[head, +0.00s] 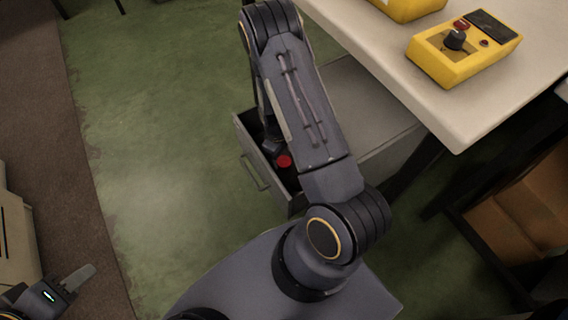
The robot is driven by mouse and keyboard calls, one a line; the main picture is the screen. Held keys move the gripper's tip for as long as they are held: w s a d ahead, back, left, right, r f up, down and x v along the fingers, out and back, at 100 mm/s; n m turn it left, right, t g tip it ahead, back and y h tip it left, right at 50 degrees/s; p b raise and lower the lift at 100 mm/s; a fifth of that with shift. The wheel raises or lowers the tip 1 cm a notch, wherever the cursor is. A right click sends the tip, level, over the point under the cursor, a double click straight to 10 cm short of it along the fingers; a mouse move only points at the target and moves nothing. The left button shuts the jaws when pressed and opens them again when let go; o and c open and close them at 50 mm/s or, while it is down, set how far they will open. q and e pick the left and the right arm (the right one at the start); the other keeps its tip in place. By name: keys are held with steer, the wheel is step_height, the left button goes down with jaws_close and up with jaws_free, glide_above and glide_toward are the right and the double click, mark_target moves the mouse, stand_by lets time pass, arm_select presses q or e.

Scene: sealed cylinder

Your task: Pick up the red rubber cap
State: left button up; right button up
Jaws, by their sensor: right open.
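The red rubber cap (284,161) lies inside an open grey drawer (249,160) under the table, near the middle of the view. My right arm reaches over the drawer and hides part of it. My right gripper (272,147) is down in the drawer, just to the left of the cap and close to it. It is open, but its fingers are small, dark and partly hidden, so I cannot tell whether they touch the cap. My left gripper (78,277) is at the lower left, far from the drawer; its finger opening is not clear.
A pale table (450,112) stands at the upper right, its edge close to the drawer. A yellow box with a black knob (463,50) sits on it. A brown box (520,215) rests on a dark rack at the right. The green floor left of the drawer is clear.

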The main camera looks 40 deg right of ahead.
mark_target(284, 161)
steer(key=f, duration=0.1)
steer(key=f+b, duration=0.1)
steer(key=f, duration=0.2)
steer(key=shift+s+d, duration=0.15)
steer(key=shift+s, duration=0.1)
steer(key=shift+r, duration=0.1)
steer(key=shift+c, duration=0.4)
steer(key=c, duration=1)
